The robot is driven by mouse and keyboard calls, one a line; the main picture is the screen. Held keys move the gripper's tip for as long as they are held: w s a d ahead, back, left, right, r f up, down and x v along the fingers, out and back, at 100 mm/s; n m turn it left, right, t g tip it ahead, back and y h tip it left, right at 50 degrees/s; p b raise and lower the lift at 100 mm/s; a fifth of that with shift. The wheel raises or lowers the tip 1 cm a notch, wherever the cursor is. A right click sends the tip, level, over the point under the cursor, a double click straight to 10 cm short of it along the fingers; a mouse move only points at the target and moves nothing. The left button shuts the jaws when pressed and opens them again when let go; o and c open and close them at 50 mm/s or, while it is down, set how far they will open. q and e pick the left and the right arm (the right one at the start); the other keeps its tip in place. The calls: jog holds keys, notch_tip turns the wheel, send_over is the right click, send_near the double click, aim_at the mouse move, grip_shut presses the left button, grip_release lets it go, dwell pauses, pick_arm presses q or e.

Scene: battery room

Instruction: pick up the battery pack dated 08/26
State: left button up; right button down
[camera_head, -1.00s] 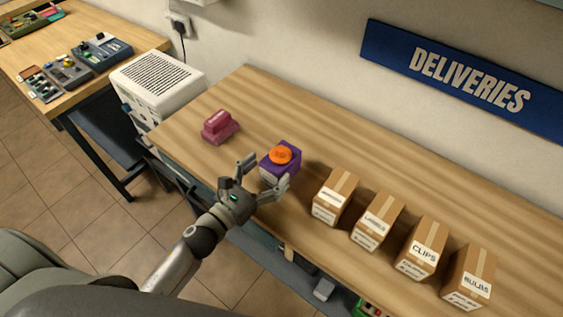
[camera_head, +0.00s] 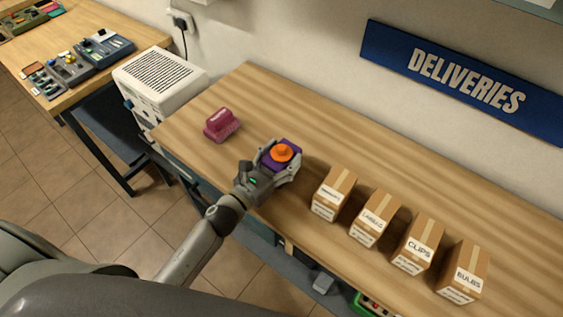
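A purple block with a round orange top (camera_head: 282,153) sits on the wooden bench. My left gripper (camera_head: 279,160) has its fingers around the block's near part, one on each side. Whether they press on it is not clear, and the hand hides the block's front. A maroon-pink block (camera_head: 221,124) stands apart, to the left of the gripper. No battery pack marked 08/26 can be made out; no date is readable on either block. My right gripper is not in view.
Several cardboard boxes (camera_head: 334,194) stand in a row at the bench's front right, two labelled CLIPS and BULBS. The wooden bench (camera_head: 330,130) is clear behind them. A white vented unit (camera_head: 158,82) stands at the bench's left end. A blue DELIVERIES sign hangs behind.

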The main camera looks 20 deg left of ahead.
pick_arm(q)
jog(key=c, duration=0.7)
jog(key=shift+r, duration=0.15)
jog(key=shift+c, duration=0.4)
jog(key=shift+r, duration=0.1)
